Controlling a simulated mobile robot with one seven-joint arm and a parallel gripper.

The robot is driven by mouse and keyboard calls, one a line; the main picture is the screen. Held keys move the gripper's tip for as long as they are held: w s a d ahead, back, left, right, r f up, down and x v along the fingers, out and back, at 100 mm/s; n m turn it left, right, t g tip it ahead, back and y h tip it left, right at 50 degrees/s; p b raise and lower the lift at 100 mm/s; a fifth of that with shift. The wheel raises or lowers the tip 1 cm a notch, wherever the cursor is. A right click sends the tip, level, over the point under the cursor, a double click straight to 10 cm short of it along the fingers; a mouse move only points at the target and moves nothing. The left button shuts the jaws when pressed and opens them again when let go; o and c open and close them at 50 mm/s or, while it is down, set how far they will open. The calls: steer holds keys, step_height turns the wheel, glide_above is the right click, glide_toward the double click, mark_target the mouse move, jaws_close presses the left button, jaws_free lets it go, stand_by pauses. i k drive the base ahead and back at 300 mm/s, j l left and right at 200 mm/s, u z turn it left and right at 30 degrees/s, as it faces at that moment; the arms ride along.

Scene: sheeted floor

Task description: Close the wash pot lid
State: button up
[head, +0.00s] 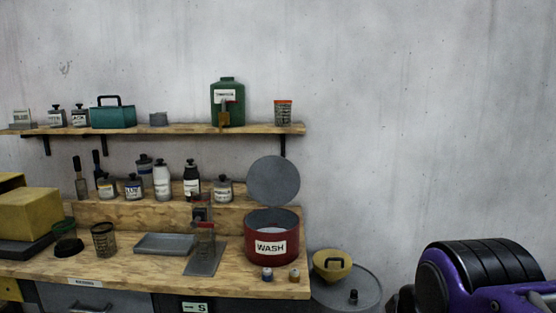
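The wash pot (288,236) is a round red pot with a white "WASH" label. It stands at the right end of the wooden bench. Its lid (273,181) is a round grey disc raised nearly upright behind the pot's back rim. The pot's mouth is open and its grey inside shows. My gripper is not in view.
Two small jars (267,274) stand in front of the pot. A glass-like stand (205,258) and a grey tray (165,244) lie to its left. A shelf (180,130) runs above. Right of the bench, a yellow bowl-shaped item (332,268) sits on a round grey top (362,287).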

mark_target(273, 181)
steer(key=i+l+u, duration=0.1)
steer(key=i+l, duration=0.15)
steer(key=i+l+u, duration=0.1)
steer(key=l, duration=0.4)
steer(key=i+l+u, duration=0.1)
steer(key=i+l, duration=0.2)
steer(key=i+l+u, duration=0.15)
steer(key=l, duration=0.35)
